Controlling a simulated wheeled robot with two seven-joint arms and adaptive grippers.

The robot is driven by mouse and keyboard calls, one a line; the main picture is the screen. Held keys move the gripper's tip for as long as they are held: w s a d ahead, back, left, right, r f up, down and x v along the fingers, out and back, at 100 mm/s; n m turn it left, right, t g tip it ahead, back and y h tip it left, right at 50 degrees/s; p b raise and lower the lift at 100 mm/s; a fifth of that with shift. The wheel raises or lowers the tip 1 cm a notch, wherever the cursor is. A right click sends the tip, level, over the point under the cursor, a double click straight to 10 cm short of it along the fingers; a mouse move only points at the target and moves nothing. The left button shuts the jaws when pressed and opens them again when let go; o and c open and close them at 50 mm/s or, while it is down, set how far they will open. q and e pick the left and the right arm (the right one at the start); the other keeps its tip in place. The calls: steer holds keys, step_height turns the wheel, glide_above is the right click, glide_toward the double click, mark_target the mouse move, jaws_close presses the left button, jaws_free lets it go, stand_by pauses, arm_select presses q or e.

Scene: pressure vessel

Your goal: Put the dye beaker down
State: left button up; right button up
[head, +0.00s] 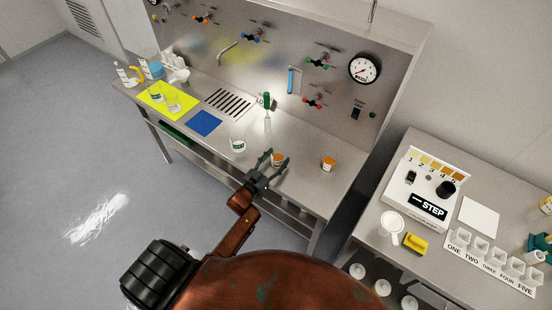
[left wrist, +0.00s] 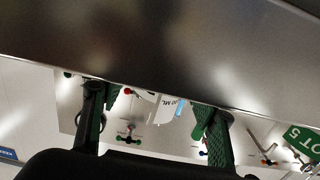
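A small beaker-like container with orange contents (head: 279,160) sits at the front edge of the steel bench (head: 215,128), and I take it for the dye beaker. My left gripper (head: 272,162) is right at it, fingers apart; they hide part of the container. In the left wrist view the fingers (left wrist: 155,125) are spread, with a clear vessel marked "00 ML" (left wrist: 166,98) between them, partly hidden by steel; I cannot tell whether they touch it. A similar orange container (head: 328,164) stands further right. My right gripper is not in view.
A green-labelled vessel (head: 238,145) stands left of my gripper. A yellow mat (head: 150,98) with glassware and a blue mat (head: 204,123) lie further left. A green-handled tool (head: 267,108) stands behind. A second table (head: 370,217) with an instrument (head: 425,190) is at right.

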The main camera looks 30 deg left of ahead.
arm_select(q)
steer(key=shift+r, duration=0.1)
steer(key=s, duration=1.2)
steer(key=shift+a+b, duration=0.35)
steer(key=shift+a, duration=0.1)
